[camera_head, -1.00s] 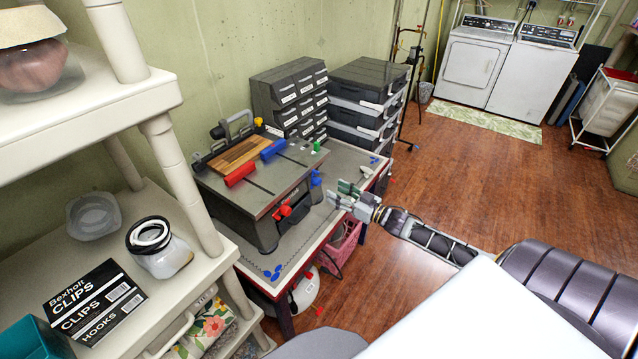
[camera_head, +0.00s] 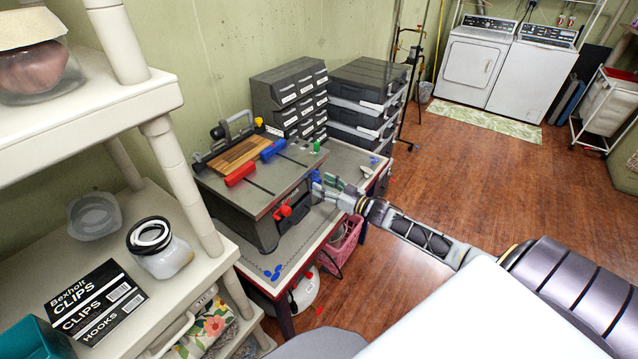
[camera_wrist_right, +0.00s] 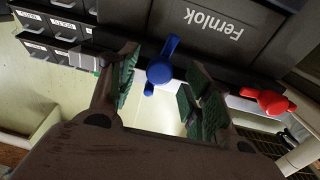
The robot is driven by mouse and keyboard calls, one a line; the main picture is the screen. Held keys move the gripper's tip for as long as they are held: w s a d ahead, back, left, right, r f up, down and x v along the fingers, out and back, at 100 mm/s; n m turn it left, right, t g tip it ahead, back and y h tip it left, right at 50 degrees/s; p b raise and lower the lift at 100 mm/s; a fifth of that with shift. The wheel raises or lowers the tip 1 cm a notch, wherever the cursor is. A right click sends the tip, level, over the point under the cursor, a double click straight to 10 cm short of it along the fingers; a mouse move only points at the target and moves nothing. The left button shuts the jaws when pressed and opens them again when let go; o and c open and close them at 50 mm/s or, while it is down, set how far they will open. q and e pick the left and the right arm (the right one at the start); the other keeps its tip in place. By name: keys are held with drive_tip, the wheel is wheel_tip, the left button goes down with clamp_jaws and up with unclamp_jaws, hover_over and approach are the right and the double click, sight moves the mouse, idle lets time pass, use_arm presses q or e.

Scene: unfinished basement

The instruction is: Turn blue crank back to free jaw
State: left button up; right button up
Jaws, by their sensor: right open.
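The portable workbench (camera_head: 262,190) stands on the table at left centre, with a wooden board (camera_head: 237,154), a red bar (camera_head: 240,174) and a blue bar (camera_head: 273,150) on top. The blue crank (camera_head: 316,176) is at its right front corner, partly hidden by my right gripper (camera_head: 328,187). In the right wrist view the blue crank (camera_wrist_right: 161,68) shows between the spread green-padded fingers of my right gripper (camera_wrist_right: 162,78), and neither pad visibly presses on it. The red crank (camera_head: 283,211) is on the front face; it also shows right of the fingers (camera_wrist_right: 268,101). My left gripper is out of view.
Drawer units (camera_head: 290,95) and stacked dark cases (camera_head: 365,95) stand behind the workbench. A small green piece (camera_head: 316,146) is near its back right corner. A shelf (camera_head: 120,320) is close on the left. The wooden floor on the right (camera_head: 480,180) is open.

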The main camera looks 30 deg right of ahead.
sight(312, 179)
drive_tip(key=shift+x, duration=1.25)
drive_tip(key=c, duration=1)
drive_tip(key=shift+c, duration=0.2)
drive_tip(key=shift+n, duration=0.3)
